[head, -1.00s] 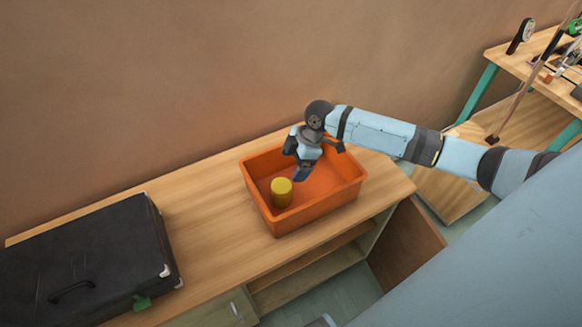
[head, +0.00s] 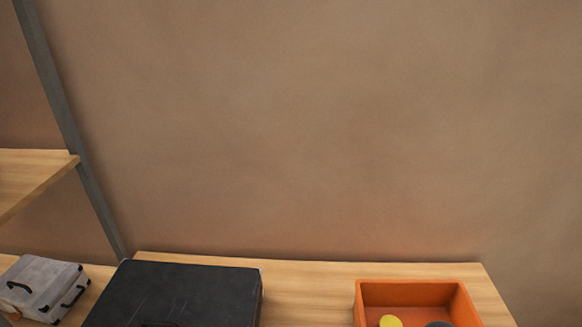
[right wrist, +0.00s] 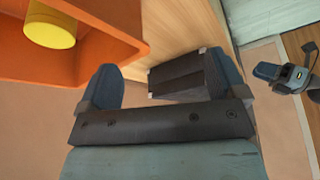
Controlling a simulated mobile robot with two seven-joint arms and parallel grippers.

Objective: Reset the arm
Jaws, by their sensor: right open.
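My right gripper (right wrist: 162,66) is open in the right wrist view, its two blue fingers well apart with nothing held between them. The orange bin (right wrist: 110,70) is at the upper left of that view, beside the gripper. A yellow cylinder (right wrist: 49,30) is in the bin. In the head view the bin (head: 410,290) is cut off by the lower edge, with the top of the yellow cylinder (head: 390,321) in it. My left gripper (right wrist: 288,62) shows small at the right of the wrist view, fingers apart and empty.
A black case (head: 190,292) lies on the wooden counter (head: 310,290), left of the bin; bare wood separates them. A grey case (head: 42,285) is at the lower left, below a wooden shelf (head: 30,175) with a grey post. The wall behind is bare.

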